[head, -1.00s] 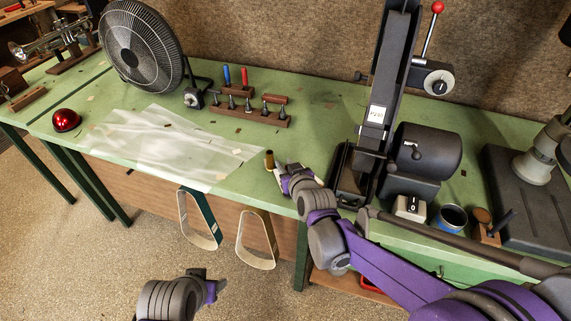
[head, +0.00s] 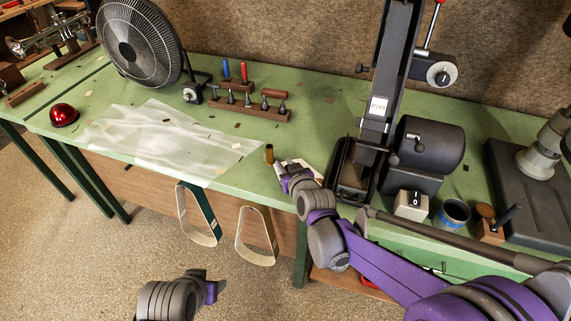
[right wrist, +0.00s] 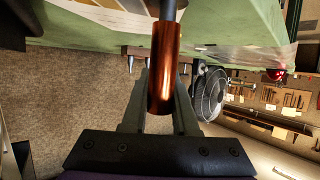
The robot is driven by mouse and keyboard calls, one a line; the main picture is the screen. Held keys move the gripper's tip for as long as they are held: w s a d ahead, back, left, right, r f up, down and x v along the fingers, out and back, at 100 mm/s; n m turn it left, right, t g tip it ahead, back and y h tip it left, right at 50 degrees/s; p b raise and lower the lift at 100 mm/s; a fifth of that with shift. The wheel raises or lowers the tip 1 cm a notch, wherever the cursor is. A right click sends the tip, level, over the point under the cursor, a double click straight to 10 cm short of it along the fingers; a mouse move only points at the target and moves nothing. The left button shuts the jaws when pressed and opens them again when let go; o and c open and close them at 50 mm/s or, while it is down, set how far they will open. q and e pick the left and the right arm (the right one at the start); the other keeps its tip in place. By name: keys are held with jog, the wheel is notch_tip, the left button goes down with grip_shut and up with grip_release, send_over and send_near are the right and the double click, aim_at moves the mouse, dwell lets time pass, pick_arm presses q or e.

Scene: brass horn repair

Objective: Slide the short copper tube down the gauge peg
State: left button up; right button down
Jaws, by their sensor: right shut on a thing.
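The short copper tube (right wrist: 164,68) shows large in the right wrist view, between the two fingers of my right gripper (right wrist: 161,112), which is shut on it. A dark, thinner rod, the gauge peg (right wrist: 170,9), meets the tube's far end in line with it. How far the peg goes inside the tube is hidden. In the head view the small brown tube (head: 269,153) stands upright just at the tip of my right gripper (head: 280,171), over the bench's front part. My left gripper (head: 213,290) is low at the bottom, off the bench; its fingers are unclear.
The black belt machine (head: 376,120) stands close right of my right gripper. A clear plastic sheet (head: 160,145) lies to the left. A wooden tool rack (head: 235,108), a fan (head: 140,45) and a red dome (head: 64,115) are farther back and left. Two belt loops (head: 258,235) hang at the bench front.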

jog(key=shift+f+b, duration=0.55)
jog(key=shift+f, duration=0.3)
jog(key=c, duration=0.6)
grip_release()
jog(key=shift+s, duration=0.1)
jog(key=v, duration=1)
jog(key=shift+s+r, duration=0.2)
jog(key=shift+s, duration=0.05)
jog(key=shift+d, duration=0.1)
jog(key=s+d+f+m+g+h+p, duration=0.1)
jog(key=s+d+f+m+g+h, duration=0.1)
jog(key=s+d, duration=0.5)
jog(key=s+d+f+m+g+h+p, duration=0.1)
jog(key=s+d+g, duration=0.4)
jog(key=s, duration=1)
jog(key=d+f+m+h, duration=0.1)
jog(key=d+f, duration=0.1)
jog(key=d, duration=0.1)
jog(key=shift+f+h, duration=0.2)
jog(key=shift+h, duration=0.1)
